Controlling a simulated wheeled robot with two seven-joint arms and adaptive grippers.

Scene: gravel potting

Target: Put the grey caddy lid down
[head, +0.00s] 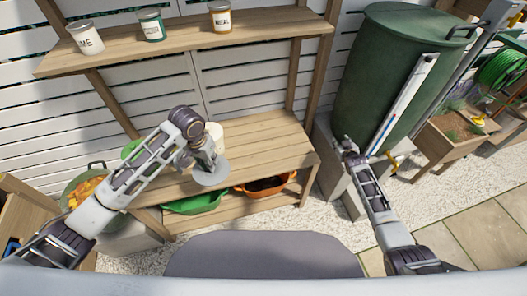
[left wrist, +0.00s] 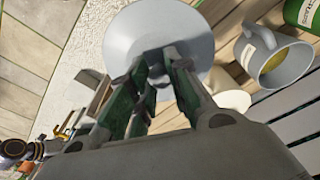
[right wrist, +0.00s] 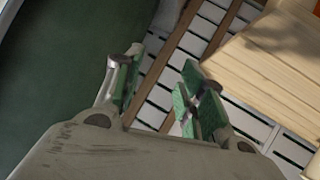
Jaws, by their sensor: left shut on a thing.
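The grey caddy lid (head: 212,177) is a round disc over the front edge of the potting bench, in the head view. My left gripper (head: 205,160) is shut on it from above. In the left wrist view the lid (left wrist: 140,35) spreads beyond the fingertips (left wrist: 163,62). I cannot tell whether the lid touches the bench. A grey handled container (left wrist: 258,66) with something yellow inside stands beside the lid in that view; I cannot tell if it is the caddy. My right gripper (right wrist: 157,80) is open and empty, near the green barrel (head: 385,75).
The bench top (head: 265,140) is clear to the right of the lid. A cream container (head: 216,131) stands behind my left gripper. A green tray (head: 193,203) and an orange tray (head: 265,187) sit on the shelf below. Several tins stand on the upper shelf (head: 185,42).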

